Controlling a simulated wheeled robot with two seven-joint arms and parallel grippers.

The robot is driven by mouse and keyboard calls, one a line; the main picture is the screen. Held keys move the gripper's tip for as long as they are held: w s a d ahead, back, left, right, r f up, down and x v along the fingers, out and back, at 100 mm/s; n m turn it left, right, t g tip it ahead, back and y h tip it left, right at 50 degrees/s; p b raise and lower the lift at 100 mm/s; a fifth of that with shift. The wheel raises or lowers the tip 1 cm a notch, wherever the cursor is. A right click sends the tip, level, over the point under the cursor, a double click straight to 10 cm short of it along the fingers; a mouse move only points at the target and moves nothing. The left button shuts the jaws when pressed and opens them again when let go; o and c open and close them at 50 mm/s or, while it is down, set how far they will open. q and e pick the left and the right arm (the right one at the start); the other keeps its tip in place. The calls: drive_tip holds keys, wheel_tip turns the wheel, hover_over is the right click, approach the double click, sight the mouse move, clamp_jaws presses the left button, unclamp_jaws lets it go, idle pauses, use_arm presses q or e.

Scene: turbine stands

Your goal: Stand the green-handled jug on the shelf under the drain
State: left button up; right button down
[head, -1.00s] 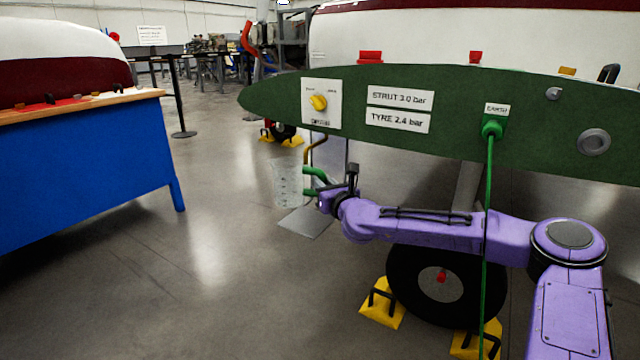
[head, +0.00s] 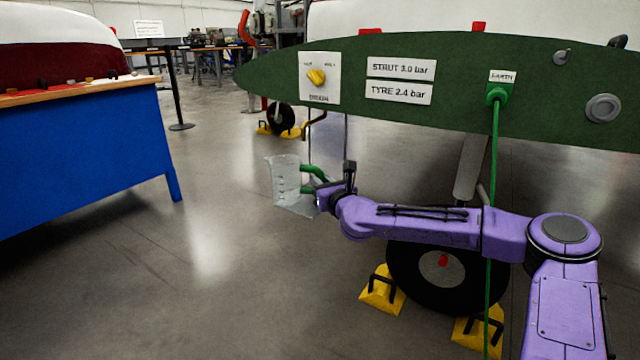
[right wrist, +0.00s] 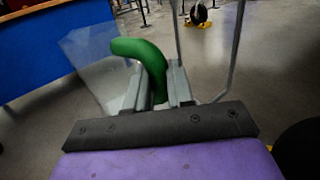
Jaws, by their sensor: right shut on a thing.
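The clear jug (head: 284,178) with a green handle (head: 312,171) is off the floor in the head view, left of my right gripper (head: 322,190). It looks slightly tilted. My right gripper is shut on the green handle, which sits between its fingers in the right wrist view (right wrist: 140,52); the clear body (right wrist: 92,62) is to the left. The grey shelf (head: 306,207) hangs on thin rods below the green panel and is mostly hidden behind the jug. The bent brownish drain pipe (head: 315,118) comes down above it. My left gripper is not in view.
The green panel (head: 450,112) carries a yellow knob (head: 316,76) and a green earth cable (head: 492,170) that crosses my right arm. A blue table (head: 80,160) stands at left. A wheel (head: 440,285) with yellow chocks (head: 381,290) is below. Floor between is clear.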

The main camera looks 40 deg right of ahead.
drive_tip(key=shift+f, duration=0.1)
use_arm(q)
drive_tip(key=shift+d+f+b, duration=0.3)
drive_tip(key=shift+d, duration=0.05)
use_arm(e)
drive_tip(key=shift+d+f, duration=0.1)
drive_tip(key=shift+f, duration=0.1)
